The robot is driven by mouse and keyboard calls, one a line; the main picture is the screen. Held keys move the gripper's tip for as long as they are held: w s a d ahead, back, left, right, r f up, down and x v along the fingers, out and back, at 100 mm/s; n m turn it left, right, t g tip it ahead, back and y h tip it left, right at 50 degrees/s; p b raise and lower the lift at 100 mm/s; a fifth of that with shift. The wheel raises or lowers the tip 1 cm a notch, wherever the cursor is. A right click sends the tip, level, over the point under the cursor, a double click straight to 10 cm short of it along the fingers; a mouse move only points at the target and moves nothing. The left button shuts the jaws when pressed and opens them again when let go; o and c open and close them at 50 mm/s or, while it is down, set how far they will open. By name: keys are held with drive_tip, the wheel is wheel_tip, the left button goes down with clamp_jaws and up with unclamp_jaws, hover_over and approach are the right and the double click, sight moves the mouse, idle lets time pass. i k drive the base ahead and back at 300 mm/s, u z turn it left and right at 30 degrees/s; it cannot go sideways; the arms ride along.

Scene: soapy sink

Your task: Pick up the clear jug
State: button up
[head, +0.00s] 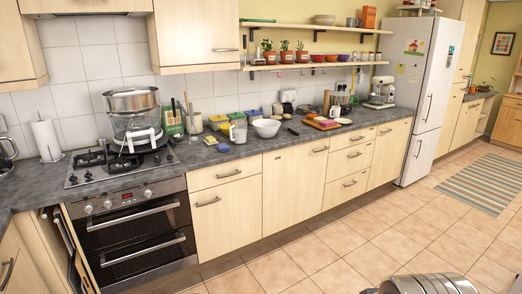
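A pale, see-through jug (238,131) stands upright on the dark grey worktop (222,158), close to its front edge and right of the hob. It is small in the head view, and its contents cannot be made out. A white bowl (266,128) stands just to its right.
The hob (88,172) carries a tall stack with a metal bowl (131,100) on top. Colourful containers (218,122) crowd behind the jug. An orange board (322,122) lies to the right. Drawers and an oven (135,228) sit below; the tiled floor (335,245) is mostly clear.

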sight(238, 128)
drive_tip(key=u, duration=0.05)
drive_tip(key=i, duration=1.65)
drive_tip(key=u, duration=0.4)
drive_tip(key=i, duration=0.75)
drive_tip(key=u, duration=0.75)
drive_tip(key=i, duration=1.2)
drive_tip(key=u, duration=0.45)
